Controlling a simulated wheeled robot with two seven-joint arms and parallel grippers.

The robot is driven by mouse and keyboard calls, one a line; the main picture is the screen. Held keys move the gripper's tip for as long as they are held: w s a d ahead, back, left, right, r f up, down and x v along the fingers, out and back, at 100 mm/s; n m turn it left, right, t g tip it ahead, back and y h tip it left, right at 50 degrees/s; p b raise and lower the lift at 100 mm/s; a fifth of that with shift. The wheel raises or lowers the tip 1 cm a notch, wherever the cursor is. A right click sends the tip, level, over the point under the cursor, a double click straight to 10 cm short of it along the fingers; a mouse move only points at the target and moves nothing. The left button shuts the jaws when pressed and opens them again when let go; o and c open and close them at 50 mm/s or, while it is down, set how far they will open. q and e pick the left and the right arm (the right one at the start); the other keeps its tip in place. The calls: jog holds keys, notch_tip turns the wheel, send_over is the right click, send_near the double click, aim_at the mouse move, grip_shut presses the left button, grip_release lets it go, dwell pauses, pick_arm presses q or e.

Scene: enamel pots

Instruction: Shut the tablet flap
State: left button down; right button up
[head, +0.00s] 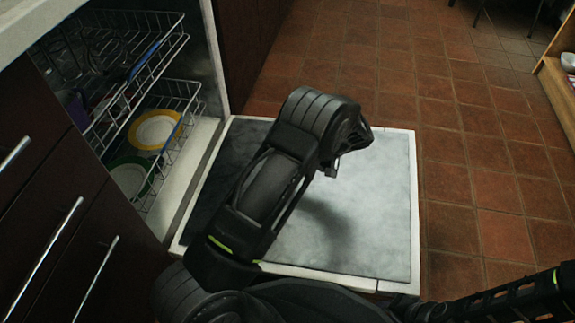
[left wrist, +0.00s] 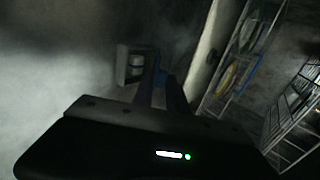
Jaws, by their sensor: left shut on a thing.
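The tablet compartment (left wrist: 133,65) shows in the left wrist view as a small dark-framed recess with pale parts inside, set in the inner face of the lowered dishwasher door (head: 378,215). My left gripper (left wrist: 163,68) is right beside it, its fingers reaching down to the door. The fingers are shut on a small dark piece at the compartment's edge, which looks like the tablet flap (left wrist: 160,80); dimness and the fingers hide most of it. In the head view my left arm covers the compartment and the gripper. My right gripper is out of view.
The dishwasher stands open at left, with an upper rack (head: 110,60) and a lower rack (head: 188,98) holding a yellow-rimmed plate (head: 156,130) and a green-rimmed plate (head: 130,178). Drawers with bar handles line the left.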

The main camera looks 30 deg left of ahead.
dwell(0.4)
pick_arm(q)
jog(key=c, duration=1.4)
grip_release()
jog(key=p+v, duration=0.3)
jog(key=v, duration=0.4)
jog(key=shift+d, duration=0.4)
jog(key=shift+w+r, duration=0.15)
jog(key=shift+r, duration=0.05)
